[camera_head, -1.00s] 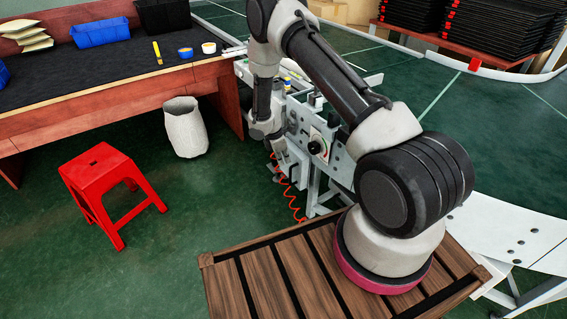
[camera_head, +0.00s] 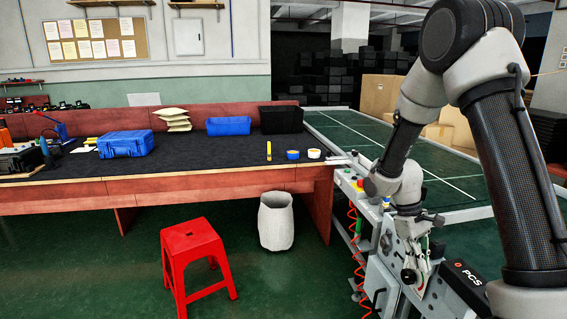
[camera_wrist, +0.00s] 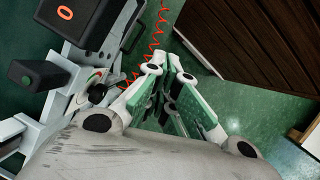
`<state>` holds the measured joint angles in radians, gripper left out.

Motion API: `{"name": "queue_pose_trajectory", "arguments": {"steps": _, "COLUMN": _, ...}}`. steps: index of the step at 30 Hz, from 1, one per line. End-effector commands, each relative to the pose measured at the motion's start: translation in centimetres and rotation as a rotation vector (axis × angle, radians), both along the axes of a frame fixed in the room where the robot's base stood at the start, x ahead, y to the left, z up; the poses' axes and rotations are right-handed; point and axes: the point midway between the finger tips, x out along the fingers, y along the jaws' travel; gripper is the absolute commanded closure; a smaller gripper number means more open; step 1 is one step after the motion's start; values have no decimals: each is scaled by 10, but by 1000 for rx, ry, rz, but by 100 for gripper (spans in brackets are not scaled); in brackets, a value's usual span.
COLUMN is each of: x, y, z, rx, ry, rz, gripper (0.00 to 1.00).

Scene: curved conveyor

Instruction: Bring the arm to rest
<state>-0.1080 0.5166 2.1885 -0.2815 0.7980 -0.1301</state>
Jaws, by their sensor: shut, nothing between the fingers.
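My arm reaches down at the right of the head view, bent at the elbow. My gripper (camera_head: 420,262) hangs at its lower end, fingers down, in front of the conveyor's side frame. In the wrist view, my gripper (camera_wrist: 172,92) shows its white and green fingers drawn together, with nothing held between them. Whether it touches the conveyor equipment beside it cannot be told.
A conveyor (camera_head: 455,190) with a green belt runs behind my arm, with a control box and a red coiled cable (camera_head: 357,245) at its side. A workbench (camera_head: 90,192), a red stool (camera_head: 195,262) and a white bin (camera_head: 276,221) stand left. Floor between is clear.

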Motion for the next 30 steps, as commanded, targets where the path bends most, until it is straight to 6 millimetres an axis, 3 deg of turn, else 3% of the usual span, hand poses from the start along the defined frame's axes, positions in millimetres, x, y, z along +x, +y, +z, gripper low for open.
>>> {"name": "queue_pose_trajectory", "arguments": {"steps": 1, "x": -12, "y": 0, "z": 29, "rx": 5, "ry": -36, "rz": -57, "gripper": 100}}
{"name": "queue_pose_trajectory", "arguments": {"steps": 3, "x": -32, "y": 0, "z": 61, "rx": 15, "ry": -75, "rz": -131, "gripper": 100}}
{"name": "queue_pose_trajectory", "arguments": {"steps": 6, "x": -62, "y": 2, "z": 101, "rx": 37, "ry": -135, "rz": -226, "gripper": 100}}
{"name": "queue_pose_trajectory", "arguments": {"steps": 12, "x": -119, "y": 6, "z": 163, "rx": 107, "ry": -277, "rz": -366, "gripper": 100}}
{"name": "queue_pose_trajectory", "arguments": {"steps": 18, "x": -165, "y": 10, "z": 206, "rx": 191, "ry": -465, "rz": -428, "gripper": 100}}
{"name": "queue_pose_trajectory", "arguments": {"steps": 21, "x": -178, "y": 8, "z": 223, "rx": 220, "ry": -567, "rz": -435, "gripper": 100}}
{"name": "queue_pose_trajectory", "arguments": {"steps": 25, "x": -186, "y": 5, "z": 244, "rx": 242, "ry": -674, "rz": -435, "gripper": 100}}
{"name": "queue_pose_trajectory", "arguments": {"steps": 30, "x": -190, "y": 4, "z": 256, "rx": 252, "ry": -729, "rz": -437, "gripper": 100}}
